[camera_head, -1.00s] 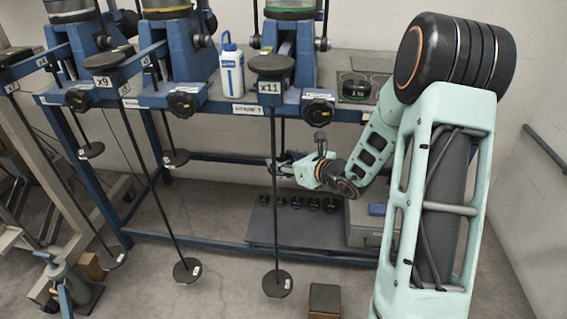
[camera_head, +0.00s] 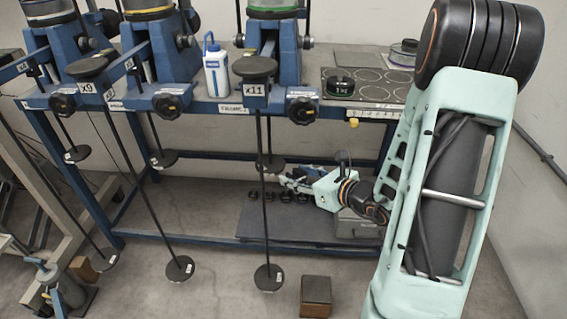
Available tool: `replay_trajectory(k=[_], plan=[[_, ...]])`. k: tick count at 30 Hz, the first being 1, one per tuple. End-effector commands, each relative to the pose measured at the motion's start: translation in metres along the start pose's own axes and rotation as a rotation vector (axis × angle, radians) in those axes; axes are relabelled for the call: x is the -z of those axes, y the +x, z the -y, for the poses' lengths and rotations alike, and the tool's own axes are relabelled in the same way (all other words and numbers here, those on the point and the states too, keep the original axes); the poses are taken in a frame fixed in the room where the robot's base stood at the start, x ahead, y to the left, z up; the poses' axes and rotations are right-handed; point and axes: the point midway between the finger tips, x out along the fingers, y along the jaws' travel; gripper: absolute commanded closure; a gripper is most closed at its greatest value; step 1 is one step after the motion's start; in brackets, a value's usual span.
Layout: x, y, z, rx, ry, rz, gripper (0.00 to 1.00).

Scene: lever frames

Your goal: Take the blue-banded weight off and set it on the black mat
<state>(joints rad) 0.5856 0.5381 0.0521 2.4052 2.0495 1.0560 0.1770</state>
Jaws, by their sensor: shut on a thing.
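My gripper (camera_head: 289,181) is low, below the bench top and right of the x11 hanger rod (camera_head: 264,215). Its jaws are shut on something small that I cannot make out. I cannot pick out a blue band on any weight. A dark disc (camera_head: 270,163) hangs just left of and above the gripper. A dark mat (camera_head: 370,82) with ring outlines lies at the right of the bench top; a green-marked black weight (camera_head: 340,84) stands at its left. Another dark flat sheet (camera_head: 285,228) lies on the low shelf under the gripper.
Several small black weights (camera_head: 269,196) stand in a row on the low sheet. A grey box (camera_head: 357,228) is behind my arm. A white bottle (camera_head: 216,70) stands on the bench. Hanger rods with discs (camera_head: 268,277) hang in front. A brown block (camera_head: 316,292) is on the floor.

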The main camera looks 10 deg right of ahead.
Motion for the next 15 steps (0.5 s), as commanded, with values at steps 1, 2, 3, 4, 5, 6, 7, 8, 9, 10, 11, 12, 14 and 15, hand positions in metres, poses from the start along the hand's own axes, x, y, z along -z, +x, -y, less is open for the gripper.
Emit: replay_trajectory(k=[1, 2, 3, 4, 5, 6, 7, 8, 9, 10, 11, 12, 14, 15], plan=[[0.002, -0.011, 0.001, 0.003, 0.003, 0.001, 0.89], [0.004, -0.017, 0.002, 0.004, 0.003, 0.002, 0.89], [0.007, -0.023, 0.001, 0.002, 0.002, 0.001, 0.89], [0.01, -0.029, 0.001, 0.004, 0.003, 0.001, 0.89], [0.011, -0.034, 0.001, 0.003, 0.002, 0.002, 0.89], [0.014, -0.039, 0.001, 0.003, 0.001, 0.002, 0.89], [0.016, -0.043, 0.001, 0.002, 0.001, 0.001, 0.89], [0.017, -0.046, 0.001, 0.002, 0.001, 0.001, 0.89], [0.019, -0.05, 0.001, 0.002, 0.001, 0.002, 0.89], [0.02, -0.052, 0.001, 0.002, 0.001, 0.002, 0.89], [0.021, -0.054, 0.0, 0.0, 0.0, 0.002, 0.89], [0.021, -0.057, 0.0, 0.0, -0.001, 0.002, 0.89], [0.022, -0.059, 0.0, 0.0, -0.001, 0.003, 0.89], [0.022, -0.06, 0.0, 0.0, -0.001, 0.003, 0.89]])
